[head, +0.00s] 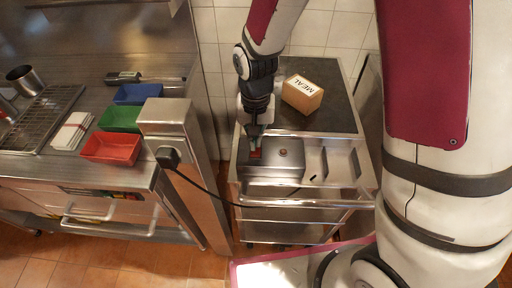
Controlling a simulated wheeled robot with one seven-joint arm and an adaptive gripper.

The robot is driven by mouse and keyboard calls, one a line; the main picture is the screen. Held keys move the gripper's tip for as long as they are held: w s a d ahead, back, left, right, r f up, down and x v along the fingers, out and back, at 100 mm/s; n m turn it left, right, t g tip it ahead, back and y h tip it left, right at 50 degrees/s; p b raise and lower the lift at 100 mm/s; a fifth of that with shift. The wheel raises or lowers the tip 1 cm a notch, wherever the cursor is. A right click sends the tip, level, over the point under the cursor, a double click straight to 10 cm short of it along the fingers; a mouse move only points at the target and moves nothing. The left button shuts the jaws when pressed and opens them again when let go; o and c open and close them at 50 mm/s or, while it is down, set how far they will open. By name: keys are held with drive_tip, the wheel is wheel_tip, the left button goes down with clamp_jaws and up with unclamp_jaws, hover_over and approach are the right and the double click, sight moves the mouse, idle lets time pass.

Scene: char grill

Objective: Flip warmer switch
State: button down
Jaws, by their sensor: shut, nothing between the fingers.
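The warmer appears to be the steel unit (262,184) with a sloped metal front, set into the cart at the middle of the head view. A small red piece (255,153), which may be the switch, shows at its upper left edge. My gripper (254,148) points down right at this red piece, with its fingers shut and nothing held. Fingers and red piece overlap in the picture, so I cannot tell whether they touch or which way the switch is set. A small round knob (283,152) sits on the lid to the right.
A cardboard box marked MEAL (302,94) stands on the dark top behind. A black cable runs from a plug (168,157) on the steel post to the cart. Red (112,148), green (120,117) and blue (137,94) trays sit on the left counter.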

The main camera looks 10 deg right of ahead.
drive_tip(key=shift+r+p, duration=1.55)
drive_tip(key=shift+r, duration=1.65)
drive_tip(key=s+d+r+t, duration=0.1)
drive_tip(key=s+d+r, duration=0.15)
drive_tip(key=r, duration=0.35)
drive_tip(key=s+d+r+n+t, duration=0.1)
drive_tip(key=s+d+r, duration=0.15)
drive_tip(key=r, duration=0.25)
drive_tip(key=s+d+r+t, duration=0.1)
drive_tip(key=s+d+r, duration=0.15)
drive_tip(key=r, duration=0.35)
drive_tip(key=s+d+r+t, duration=0.1)
drive_tip(key=s+d+r, duration=0.1)
drive_tip(key=s+r, duration=0.2)
drive_tip(key=s+d+r+n+t, duration=0.1)
drive_tip(key=s+d+r, duration=0.2)
drive_tip(key=s, duration=0.4)
drive_tip(key=shift+s+r+t, duration=0.3)
drive_tip(key=shift+s+r, duration=0.05)
drive_tip(key=shift+s, duration=0.05)
